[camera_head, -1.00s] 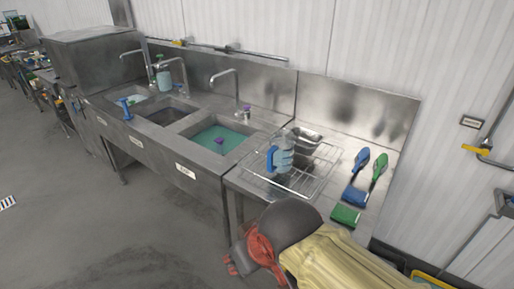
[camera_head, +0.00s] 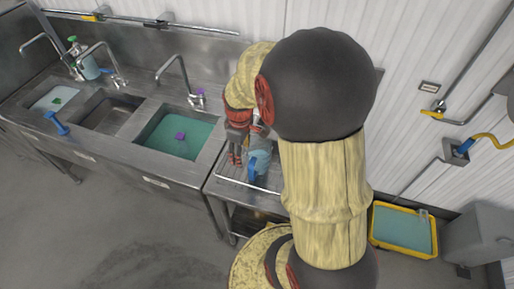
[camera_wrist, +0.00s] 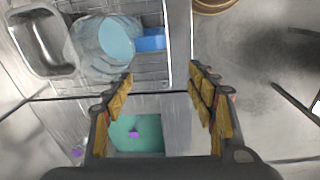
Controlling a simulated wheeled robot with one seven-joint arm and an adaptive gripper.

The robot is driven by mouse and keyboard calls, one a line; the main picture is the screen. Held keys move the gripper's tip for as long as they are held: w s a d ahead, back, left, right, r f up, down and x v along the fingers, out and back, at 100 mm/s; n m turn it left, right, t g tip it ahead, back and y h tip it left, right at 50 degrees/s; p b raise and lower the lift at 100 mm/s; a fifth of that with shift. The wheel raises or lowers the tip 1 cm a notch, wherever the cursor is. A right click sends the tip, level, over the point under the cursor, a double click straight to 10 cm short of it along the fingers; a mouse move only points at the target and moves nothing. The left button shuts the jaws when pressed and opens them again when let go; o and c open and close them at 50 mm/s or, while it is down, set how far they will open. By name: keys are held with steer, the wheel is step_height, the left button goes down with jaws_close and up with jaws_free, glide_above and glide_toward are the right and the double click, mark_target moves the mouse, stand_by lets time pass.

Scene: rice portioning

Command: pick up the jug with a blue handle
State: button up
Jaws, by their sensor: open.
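The jug with a blue handle (camera_head: 258,158) stands on the wire rack on the right-hand counter, partly hidden behind my arm in the head view. In the wrist view the clear jug (camera_wrist: 104,46) is at the top left, and its blue handle (camera_wrist: 150,40) points right. My gripper (camera_head: 236,160) is just left of the jug in the head view. In the wrist view my gripper (camera_wrist: 162,82) is open and empty, with the handle beyond the gap between its fingertips. I see no contact with the jug.
A metal pan (camera_wrist: 40,42) lies beside the jug. A sink with teal water and a purple item (camera_head: 180,136) is left of the rack. A faucet (camera_head: 176,78) rises behind it. A yellow-rimmed tub (camera_head: 373,242) stands on the floor at right.

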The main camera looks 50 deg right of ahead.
mark_target(253, 162)
steer(key=shift+n+g, duration=0.3)
steer(key=d+p, duration=0.1)
steer(key=s+d+f+p, duration=0.1)
steer(key=s+d, duration=0.1)
steer(key=shift+d+f+p, duration=0.15)
steer(key=shift+f+p, duration=0.1)
steer(key=shift+p, duration=0.15)
steer(key=shift+s+d+f, duration=0.1)
steer(key=shift+d+f, duration=0.05)
steer(key=shift+f, duration=1.1)
steer(key=f, duration=0.3)
steer(key=f+p, duration=0.1)
steer(key=shift+s+a+f, duration=0.15)
steer(key=shift+a+f, duration=0.2)
steer(key=shift+f, duration=0.6)
steer(key=shift+c, duration=1)
jaws_close()
